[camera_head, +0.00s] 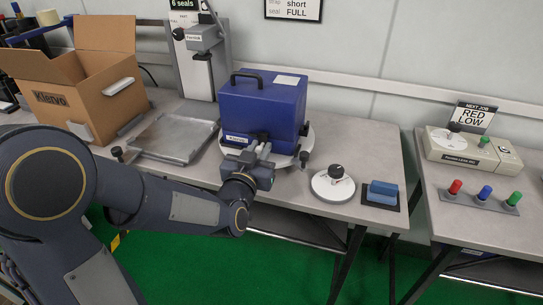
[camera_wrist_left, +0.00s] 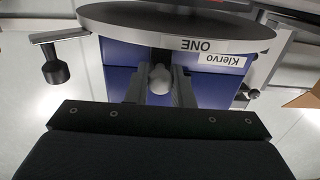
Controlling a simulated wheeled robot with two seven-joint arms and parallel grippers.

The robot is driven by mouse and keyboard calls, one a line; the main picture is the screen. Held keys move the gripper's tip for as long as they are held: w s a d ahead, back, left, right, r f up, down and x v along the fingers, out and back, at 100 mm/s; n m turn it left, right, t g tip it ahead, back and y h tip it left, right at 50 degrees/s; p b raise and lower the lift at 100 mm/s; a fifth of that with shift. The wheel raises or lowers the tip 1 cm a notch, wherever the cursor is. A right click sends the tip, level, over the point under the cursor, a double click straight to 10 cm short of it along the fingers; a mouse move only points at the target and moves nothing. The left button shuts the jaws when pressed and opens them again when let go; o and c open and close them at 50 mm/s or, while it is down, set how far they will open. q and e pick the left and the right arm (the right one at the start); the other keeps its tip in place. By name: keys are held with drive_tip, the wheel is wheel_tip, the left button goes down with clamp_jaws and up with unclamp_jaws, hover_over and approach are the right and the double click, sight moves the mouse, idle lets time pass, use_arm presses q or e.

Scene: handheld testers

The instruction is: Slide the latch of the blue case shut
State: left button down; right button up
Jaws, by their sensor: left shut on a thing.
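The blue case (camera_head: 262,98), with a black handle on its lid, stands on a round pale turntable (camera_head: 309,140) at the back of the bench. My left gripper (camera_head: 262,146) is at the lower front of the case. In the left wrist view, which shows the scene upside down, its two fingers (camera_wrist_left: 160,88) are shut on a rounded grey latch knob (camera_wrist_left: 160,76) in front of the blue case (camera_wrist_left: 118,55). The gripper hides most of the latch in the head view, so I cannot tell its slide position. My right gripper is out of view.
A metal tray (camera_head: 172,138) and an open cardboard box (camera_head: 88,90) are left of the case. A grey press (camera_head: 203,50) stands behind. A round dial (camera_head: 333,186) and a blue block on a dark pad (camera_head: 382,192) are to the right. A black-knobbed lever (camera_head: 304,158) is close beside the gripper.

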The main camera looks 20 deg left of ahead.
use_arm(q)
drive_tip(key=a, duration=0.3)
drive_tip(key=shift+d, duration=0.1)
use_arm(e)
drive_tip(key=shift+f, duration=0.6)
use_arm(q)
drive_tip(key=c, duration=1.3)
unclamp_jaws()
drive_tip(key=s, duration=0.7)
drive_tip(key=shift+s, duration=0.4)
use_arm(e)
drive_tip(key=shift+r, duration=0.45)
